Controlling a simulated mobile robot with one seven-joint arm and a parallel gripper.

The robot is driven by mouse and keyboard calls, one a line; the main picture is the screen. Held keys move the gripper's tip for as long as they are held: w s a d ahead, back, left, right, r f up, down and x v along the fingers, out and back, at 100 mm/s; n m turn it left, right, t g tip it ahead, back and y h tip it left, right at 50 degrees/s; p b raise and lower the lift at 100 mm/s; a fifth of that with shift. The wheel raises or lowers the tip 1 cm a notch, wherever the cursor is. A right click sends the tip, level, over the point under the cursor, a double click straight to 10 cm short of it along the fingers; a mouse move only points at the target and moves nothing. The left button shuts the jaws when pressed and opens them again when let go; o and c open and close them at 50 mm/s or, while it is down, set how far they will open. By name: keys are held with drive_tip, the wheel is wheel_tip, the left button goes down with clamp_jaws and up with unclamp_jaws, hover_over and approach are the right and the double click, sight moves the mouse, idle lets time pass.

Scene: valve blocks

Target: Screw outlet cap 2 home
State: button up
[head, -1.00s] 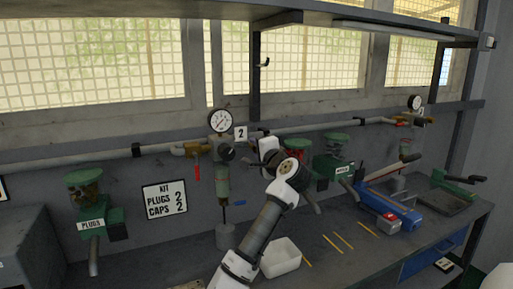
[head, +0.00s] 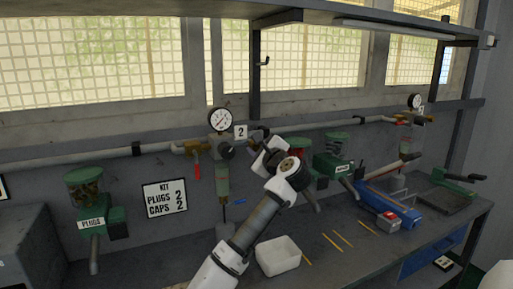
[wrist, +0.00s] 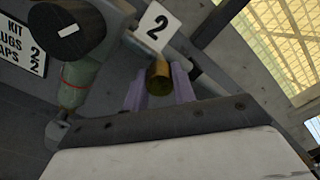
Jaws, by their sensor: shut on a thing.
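My gripper (wrist: 159,88) has its two pale lilac fingers on either side of a brass-coloured cap (wrist: 158,73) and is shut on it. The cap sits just below the number 2 sign (wrist: 155,25) in the wrist view. A grey pipe (wrist: 203,84) passes behind the fingers. I cannot tell whether the cap is seated on the outlet. In the head view my gripper (head: 264,143) is just right of valve block 2 (head: 221,147) and its sign (head: 240,132). My own wrist hides the cap there.
A gauge (head: 220,119) tops the valve block, and a red handle (head: 197,171) hangs at its left.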

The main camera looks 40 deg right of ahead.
drive_tip(key=shift+m, duration=0.6)
drive_tip(key=o, duration=1)
drive_tip(key=shift+s, duration=0.15)
drive_tip(key=b+v, duration=0.5)
drive_tip(key=v, duration=0.8)
drive_tip(key=shift+s, duration=0.3)
